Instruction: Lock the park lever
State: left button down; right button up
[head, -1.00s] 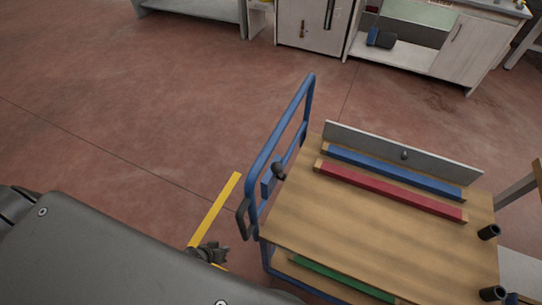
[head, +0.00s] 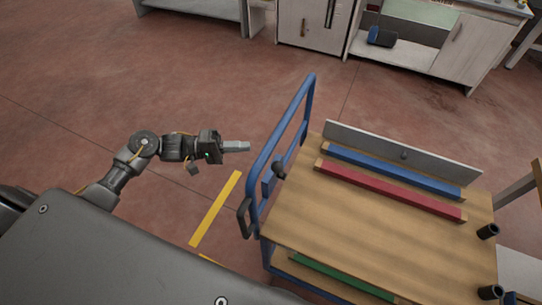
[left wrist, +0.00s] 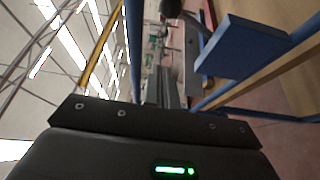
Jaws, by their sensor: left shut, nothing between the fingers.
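A cart (head: 340,235) with a wooden top and a blue tube handle frame (head: 279,125) stands at the right of the head view. A dark round knob (head: 279,170), which looks like the park lever's end, sits beside a blue plate (head: 267,183) on the handle frame. The left wrist view shows the blue plate (left wrist: 243,47) at upper right and the dark knob (left wrist: 171,8) at the top edge. My left gripper (head: 247,146) is shut and empty, just left of the handle frame and apart from the knob. My right gripper is out of view.
A black loop (head: 243,217) hangs at the cart's near left corner. Blue (head: 390,171) and red (head: 390,191) padded bars lie on the cart top. A yellow strip (head: 215,208) marks the floor. Cabinets (head: 318,25) stand at the back; the floor left of the cart is clear.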

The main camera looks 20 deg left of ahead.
aim_at(280, 170)
pick_arm(q)
jog(key=shift+d, duration=0.1)
jog(key=p+x, duration=0.3)
jog(key=x, duration=0.7)
jog(key=shift+r, duration=0.2)
jog(key=s+p, duration=0.2)
jog(key=s, duration=0.1)
jog(key=shift+s+f, duration=0.1)
jog(key=shift+f, duration=0.05)
jog(key=shift+s, duration=0.45)
jog(key=shift+f, duration=0.15)
